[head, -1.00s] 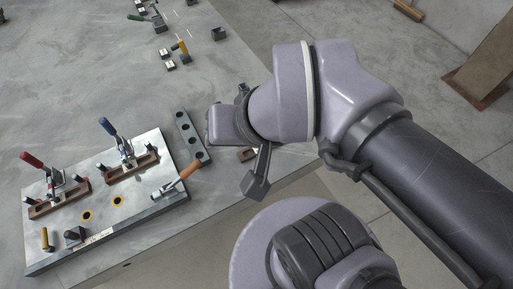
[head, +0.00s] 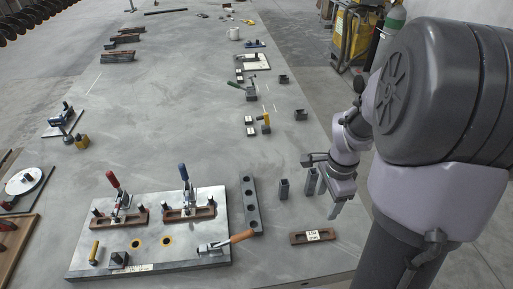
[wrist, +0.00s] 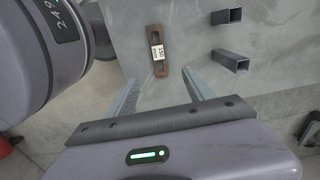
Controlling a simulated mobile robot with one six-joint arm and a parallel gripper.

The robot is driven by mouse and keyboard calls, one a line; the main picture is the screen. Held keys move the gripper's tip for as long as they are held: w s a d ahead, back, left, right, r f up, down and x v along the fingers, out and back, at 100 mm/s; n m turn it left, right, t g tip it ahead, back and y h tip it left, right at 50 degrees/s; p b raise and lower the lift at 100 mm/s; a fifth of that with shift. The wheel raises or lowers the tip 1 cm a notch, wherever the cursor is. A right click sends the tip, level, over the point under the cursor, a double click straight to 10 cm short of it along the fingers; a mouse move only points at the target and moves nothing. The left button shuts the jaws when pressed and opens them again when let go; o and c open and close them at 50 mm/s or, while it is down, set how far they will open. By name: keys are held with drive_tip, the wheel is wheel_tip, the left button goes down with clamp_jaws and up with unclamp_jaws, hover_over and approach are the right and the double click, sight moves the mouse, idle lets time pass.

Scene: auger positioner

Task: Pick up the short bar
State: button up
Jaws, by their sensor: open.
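The short bar (head: 312,236) is a brown, flat bar with a white label, lying near the right front edge of the grey table. In the wrist view the bar (wrist: 157,66) lies ahead of the fingertips, its label reading 150. My gripper (head: 336,207) is open and empty, above the table edge, behind and to the right of the bar. In the wrist view my gripper (wrist: 161,84) has its two fingers spread, one on each side of the bar's line, apart from it.
A dark strip with holes (head: 249,203) lies to the left. Bare table surrounds the bar.

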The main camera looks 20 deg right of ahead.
drive_tip(key=f, duration=0.2)
drive_tip(key=b, duration=0.6)
hover_over(313, 235)
drive_tip(key=d, duration=0.1)
drive_tip(key=shift+m, duration=0.4)
drive_tip(key=f, duration=1.1)
drive_tip(key=shift+s+f, duration=0.2)
drive_tip(key=shift+s, duration=0.1)
drive_tip(key=f+b, duration=0.1)
drive_tip(key=f, duration=0.2)
drive_tip(key=a+f+b, duration=0.1)
drive_tip(key=f, duration=0.1)
drive_tip(key=shift+w+a+b, duration=0.1)
drive_tip(key=shift+w+b, duration=0.15)
drive_tip(key=shift+b, duration=0.05)
drive_tip(key=shift+f, duration=0.35)
drive_tip(key=shift+r, duration=0.2)
clamp_jaws()
